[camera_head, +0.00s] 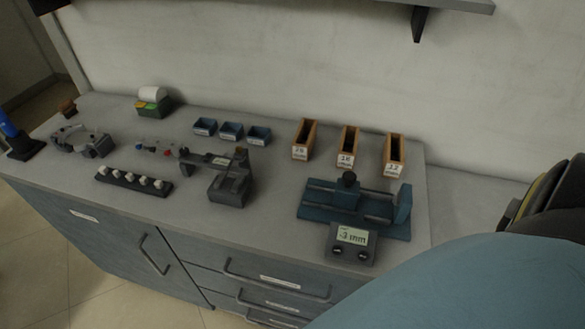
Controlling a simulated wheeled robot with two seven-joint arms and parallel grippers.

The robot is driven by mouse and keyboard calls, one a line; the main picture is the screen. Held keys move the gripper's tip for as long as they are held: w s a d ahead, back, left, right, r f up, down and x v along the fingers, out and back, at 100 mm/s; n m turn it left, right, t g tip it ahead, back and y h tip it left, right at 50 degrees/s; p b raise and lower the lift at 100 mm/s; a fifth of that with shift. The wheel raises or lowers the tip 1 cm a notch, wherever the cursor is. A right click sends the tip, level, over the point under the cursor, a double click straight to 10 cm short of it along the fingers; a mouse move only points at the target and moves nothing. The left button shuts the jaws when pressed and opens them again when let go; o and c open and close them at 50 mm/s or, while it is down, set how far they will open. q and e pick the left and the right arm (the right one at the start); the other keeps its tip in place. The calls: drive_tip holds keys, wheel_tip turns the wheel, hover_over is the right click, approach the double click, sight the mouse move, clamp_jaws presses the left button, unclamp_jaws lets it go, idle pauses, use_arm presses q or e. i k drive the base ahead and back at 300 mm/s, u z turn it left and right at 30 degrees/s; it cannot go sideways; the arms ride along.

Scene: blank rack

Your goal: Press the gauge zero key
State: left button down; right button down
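A blue gauge (357,206) with a dark knob on top stands on the right part of the grey counter (260,229). Its grey display box (350,243) is at its front edge, with a lit screen (352,235) that reads about ".3 mm"; a leading sign or digit is unclear. Two small dark round keys sit below the screen, a left key (336,250) and a right key (362,255). Their labels are too small to read. Neither of my grippers shows in the head view. Nothing touches the gauge.
Three orange-brown numbered boxes (305,139) stand behind the gauge. A dark measuring device (228,180), three small blue bins (231,131) and a rack with white knobs (133,180) are to the left. A shelf bracket (419,22) hangs above. Counter between devices is clear.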

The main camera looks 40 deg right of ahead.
sight(336, 250)
drive_tip(key=u, duration=0.1)
drive_tip(key=k, duration=1.45)
drive_tip(key=z, duration=1.2)
drive_tip(key=i, duration=0.5)
drive_tip(key=u, duration=0.05)
